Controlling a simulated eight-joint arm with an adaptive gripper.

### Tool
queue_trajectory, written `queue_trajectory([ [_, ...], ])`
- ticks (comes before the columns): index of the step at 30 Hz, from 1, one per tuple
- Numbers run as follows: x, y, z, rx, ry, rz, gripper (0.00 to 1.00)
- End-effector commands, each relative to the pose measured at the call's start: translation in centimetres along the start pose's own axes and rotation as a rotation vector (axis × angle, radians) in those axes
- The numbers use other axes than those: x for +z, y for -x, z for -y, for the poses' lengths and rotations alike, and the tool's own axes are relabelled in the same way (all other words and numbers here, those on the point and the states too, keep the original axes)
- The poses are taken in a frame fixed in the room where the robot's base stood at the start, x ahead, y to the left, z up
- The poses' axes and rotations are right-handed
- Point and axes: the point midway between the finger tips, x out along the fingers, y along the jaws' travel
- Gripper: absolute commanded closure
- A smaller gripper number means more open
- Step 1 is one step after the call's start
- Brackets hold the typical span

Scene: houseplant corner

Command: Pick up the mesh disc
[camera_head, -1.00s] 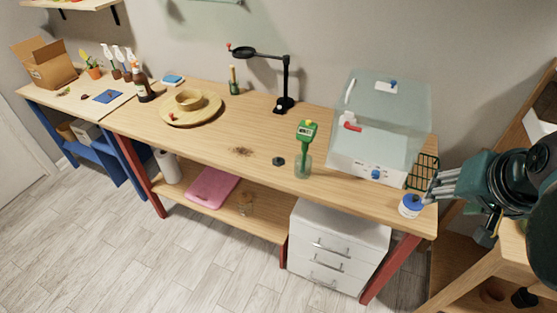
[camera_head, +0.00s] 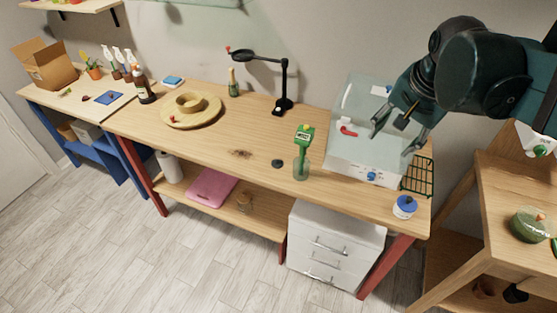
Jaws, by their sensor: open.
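A small dark round disc (camera_head: 277,163), which looks like the mesh disc, lies flat on the wooden bench top near its front edge. Nothing covers the disc.
The clear-lidded white box (camera_head: 352,168) stands at the bench's right, with a green wire rack (camera_head: 417,177) and a blue-white jar (camera_head: 404,207) beside it. A black-armed lamp (camera_head: 285,85) stands behind the disc. A round wooden tray (camera_head: 213,116) is further left. The bench left of the disc is clear.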

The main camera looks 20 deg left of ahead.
Motion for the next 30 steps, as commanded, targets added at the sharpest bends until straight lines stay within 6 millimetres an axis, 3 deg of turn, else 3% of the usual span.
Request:
queue_trajectory([
  [15,-0.9,-2.8,10.7,0.051,-0.143,0.094,0.52],
  [30,0.8,-7.1,21.0,0.129,-0.279,0.163,0.52],
])
